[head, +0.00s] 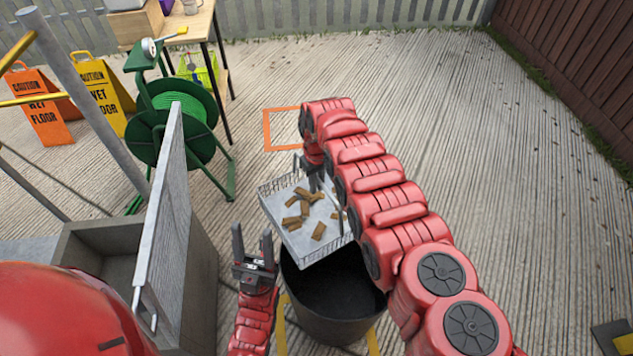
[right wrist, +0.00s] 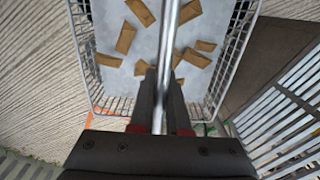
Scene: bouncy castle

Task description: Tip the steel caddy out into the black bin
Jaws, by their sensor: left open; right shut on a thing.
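The steel caddy (head: 298,243) is a shallow wire basket with a pale floor, holding several brown pieces (head: 318,231). It hangs above the back rim of the black bin (head: 335,300) and looks tilted toward it in the head view. My right gripper (head: 315,175) is shut on the caddy's handle bar; the right wrist view shows the bar (right wrist: 166,60) between the fingers and the brown pieces (right wrist: 125,38) lying in the caddy. My left gripper (head: 254,248) is open and empty, left of the bin and just in front of the caddy's near left corner.
A grey trough (head: 198,285) with an upright metal grating (head: 165,215) stands at the left. Behind it are a green hose reel (head: 180,120), yellow (head: 105,95) and orange (head: 40,110) caution signs, and a table (head: 185,22).

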